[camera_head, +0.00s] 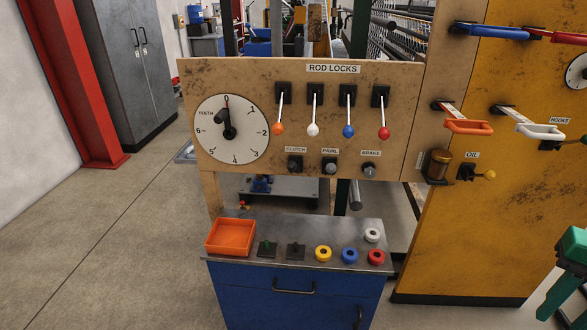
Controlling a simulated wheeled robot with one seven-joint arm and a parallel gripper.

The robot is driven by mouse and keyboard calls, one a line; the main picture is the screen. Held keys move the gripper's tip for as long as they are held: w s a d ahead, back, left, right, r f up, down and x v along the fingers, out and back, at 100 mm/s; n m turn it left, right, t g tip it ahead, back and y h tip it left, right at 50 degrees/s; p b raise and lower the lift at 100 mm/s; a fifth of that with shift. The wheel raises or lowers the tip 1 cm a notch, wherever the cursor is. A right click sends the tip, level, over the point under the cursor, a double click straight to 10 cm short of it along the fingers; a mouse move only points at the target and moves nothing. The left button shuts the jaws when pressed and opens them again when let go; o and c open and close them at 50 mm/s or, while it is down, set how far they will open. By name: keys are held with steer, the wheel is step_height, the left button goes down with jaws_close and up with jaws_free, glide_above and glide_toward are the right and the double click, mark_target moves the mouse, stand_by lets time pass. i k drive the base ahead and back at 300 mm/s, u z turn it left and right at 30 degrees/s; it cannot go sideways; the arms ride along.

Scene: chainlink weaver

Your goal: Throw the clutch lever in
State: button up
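The clutch lever (294,164) is a short dark stub with a knob end on a black mount. It sits under the CLUTCH label (295,149) on the tan panel, just right of the TEETH dial. It seems to point out towards the camera; I cannot tell its exact position. The similar pawl lever (330,168) and brake lever (369,170) stand to its right. The green part at the right edge appears to be my gripper (562,290). It is partly cut off, well away from the clutch lever, and its opening cannot be made out.
Rod lock levers with orange, white, blue and red knobs hang above the clutch. The TEETH dial (232,129) is at left. Below stands a blue cabinet (290,290) with an orange tray (231,237) and several coloured rings. A yellow panel (480,230) stands right. Floor at left is clear.

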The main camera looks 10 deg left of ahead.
mark_target(292, 166)
steer(key=k, duration=0.5)
steer(key=u, duration=2.1)
steer(key=i, duration=1.25)
steer(key=z, duration=2.1)
